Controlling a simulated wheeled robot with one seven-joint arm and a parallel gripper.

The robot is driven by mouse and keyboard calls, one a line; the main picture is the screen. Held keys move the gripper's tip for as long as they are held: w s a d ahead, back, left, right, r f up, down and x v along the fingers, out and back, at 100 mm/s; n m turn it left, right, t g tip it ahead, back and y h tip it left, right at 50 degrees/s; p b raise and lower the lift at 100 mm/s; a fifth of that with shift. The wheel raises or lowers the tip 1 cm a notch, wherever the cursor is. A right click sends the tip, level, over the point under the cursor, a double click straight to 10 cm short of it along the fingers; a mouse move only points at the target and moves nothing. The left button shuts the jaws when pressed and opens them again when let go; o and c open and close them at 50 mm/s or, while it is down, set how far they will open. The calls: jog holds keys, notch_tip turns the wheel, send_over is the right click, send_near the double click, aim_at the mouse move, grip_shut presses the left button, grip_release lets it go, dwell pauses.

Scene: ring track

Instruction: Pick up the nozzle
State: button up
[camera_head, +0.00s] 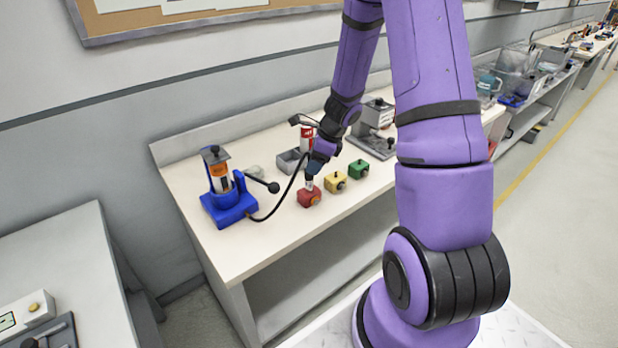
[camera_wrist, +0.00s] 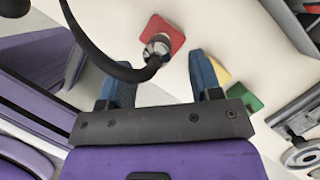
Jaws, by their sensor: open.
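The nozzle (camera_wrist: 158,46) shows in the wrist view as a metal fitting at the end of a black hose (camera_wrist: 98,62), over a red block (camera_wrist: 165,28). In the head view the red block (camera_head: 309,197) is at the front of the white bench. The hose (camera_head: 285,195) runs to it from a blue machine (camera_head: 228,196). My gripper (camera_head: 313,172) is above the red block, its fingers pointing down. In the wrist view my gripper (camera_wrist: 160,75) has its two blue fingers apart with nothing held; the nozzle is just beyond, roughly between them.
A yellow block (camera_head: 335,182) and a green block (camera_head: 358,169) stand right of the red one. A grey bin (camera_head: 289,162) and a grey machine (camera_head: 377,140) are behind. The bench front (camera_head: 285,228) is clear.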

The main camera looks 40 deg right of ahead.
aim_at(308, 178)
jog(key=shift+a+x, duration=0.2)
jog(key=shift+x, duration=2.15)
jog(key=shift+w+r, duration=0.1)
jog(key=shift+r, duration=0.05)
jog(key=shift+c, duration=0.4)
grip_shut()
